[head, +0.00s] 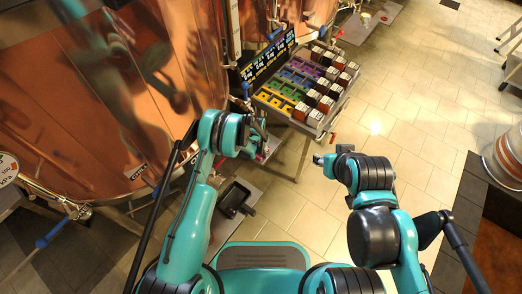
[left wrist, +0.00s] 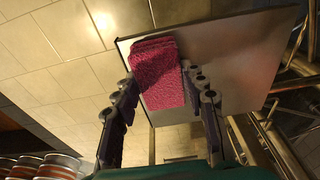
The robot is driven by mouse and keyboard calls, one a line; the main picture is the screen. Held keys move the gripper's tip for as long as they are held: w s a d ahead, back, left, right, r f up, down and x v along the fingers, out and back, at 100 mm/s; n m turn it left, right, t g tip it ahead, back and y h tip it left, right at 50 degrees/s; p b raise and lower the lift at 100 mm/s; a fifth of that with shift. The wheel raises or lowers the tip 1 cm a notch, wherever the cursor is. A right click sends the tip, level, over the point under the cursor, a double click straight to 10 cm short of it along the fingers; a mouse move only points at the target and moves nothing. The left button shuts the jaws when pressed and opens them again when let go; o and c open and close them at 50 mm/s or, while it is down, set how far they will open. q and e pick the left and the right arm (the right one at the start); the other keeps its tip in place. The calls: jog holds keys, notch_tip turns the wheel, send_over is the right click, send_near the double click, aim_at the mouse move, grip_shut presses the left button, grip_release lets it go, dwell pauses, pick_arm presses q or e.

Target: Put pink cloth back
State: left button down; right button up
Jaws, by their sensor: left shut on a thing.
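The pink cloth (left wrist: 160,75) is a folded, textured bundle between the fingers of my left gripper (left wrist: 163,95) in the left wrist view. The gripper is shut on it. A flat grey board (left wrist: 235,50) lies behind the cloth; I cannot tell whether they touch.
A rack of coloured compartments (head: 290,88) with several dark and orange boxes stands beyond my left gripper. A copper tank (head: 110,90) fills the left. A metal keg (head: 506,155) stands right. The tiled floor between is clear.

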pick_arm(q)
jog(key=c, duration=1.2)
grip_release()
jog(key=shift+o, duration=0.3)
jog(key=o, duration=0.5)
jog(key=shift+s+a+r+p, duration=0.15)
jog(key=shift+r+p, duration=0.4)
jog(key=shift+r, duration=0.75)
jog(key=shift+s+a+r+p, duration=0.15)
jog(key=shift+r+p, duration=0.45)
jog(key=shift+r, duration=0.7)
jog(key=shift+s+a+r+p, duration=0.15)
jog(key=shift+r+p, duration=0.4)
jog(key=shift+r, duration=0.75)
jog(key=shift+d+r, duration=0.1)
